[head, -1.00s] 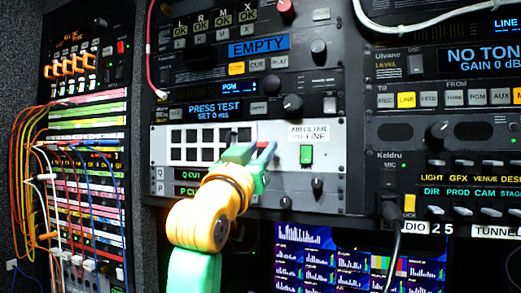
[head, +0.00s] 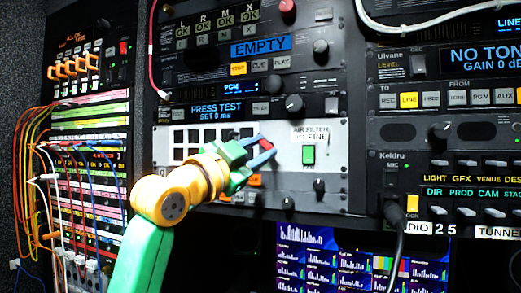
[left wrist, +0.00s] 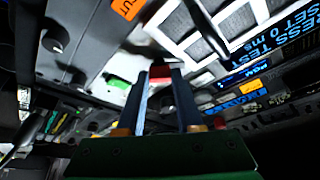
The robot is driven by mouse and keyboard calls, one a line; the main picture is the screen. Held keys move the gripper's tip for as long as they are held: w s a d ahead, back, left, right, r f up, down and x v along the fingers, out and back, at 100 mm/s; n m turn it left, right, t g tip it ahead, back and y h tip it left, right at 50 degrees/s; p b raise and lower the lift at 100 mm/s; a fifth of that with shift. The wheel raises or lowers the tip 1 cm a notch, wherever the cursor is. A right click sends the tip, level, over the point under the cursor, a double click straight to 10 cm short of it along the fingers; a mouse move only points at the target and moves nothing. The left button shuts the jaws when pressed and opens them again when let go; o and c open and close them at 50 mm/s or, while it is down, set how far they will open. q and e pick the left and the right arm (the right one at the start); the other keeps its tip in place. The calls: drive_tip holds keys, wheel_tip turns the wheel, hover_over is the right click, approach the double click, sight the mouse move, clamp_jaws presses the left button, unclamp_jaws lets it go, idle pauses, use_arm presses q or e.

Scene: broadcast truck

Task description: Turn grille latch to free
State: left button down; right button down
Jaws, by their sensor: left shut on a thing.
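The grille (head: 228,135) is a pale panel with dark square openings in the middle rack, beside a label reading AIR FILTER FINE (head: 311,134). My left gripper (head: 268,147) is at its right part, its two blue-grey fingers one above the other. A small red piece (head: 267,146), which looks like the grille latch, sits between the fingertips, and the fingers are shut on it. In the left wrist view the red piece (left wrist: 160,71) shows between the fingertips. The latch's base and its exact angle are hidden. My right gripper is not in view.
A green lit switch (head: 308,154) is close to the right of the fingertips. Below the grille are an orange button row and small knobs (head: 288,203). Patch cables (head: 30,150) hang on the left rack, and a black cable (head: 397,245) hangs at the right.

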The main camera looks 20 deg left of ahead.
use_arm(q)
drive_tip(key=m, duration=0.1)
drive_tip(key=m+g, duration=0.1)
drive_tip(key=m, duration=0.1)
drive_tip(key=m+h, duration=0.1)
drive_tip(key=m, duration=0.1)
drive_tip(key=shift+a+r+g, duration=0.15)
drive_tip(key=shift+r+g, duration=0.1)
drive_tip(key=shift+g, duration=0.15)
drive_tip(key=shift+r+m+g, duration=0.1)
drive_tip(key=shift+m+g, duration=0.45)
drive_tip(key=shift+m, duration=0.85)
drive_tip(key=shift+r+m+g, duration=0.1)
drive_tip(key=shift+m+g, duration=0.45)
drive_tip(key=shift+m, duration=0.85)
drive_tip(key=c, duration=0.6)
unclamp_jaws()
drive_tip(key=shift+o, duration=0.2)
drive_tip(key=shift+w+f, duration=0.1)
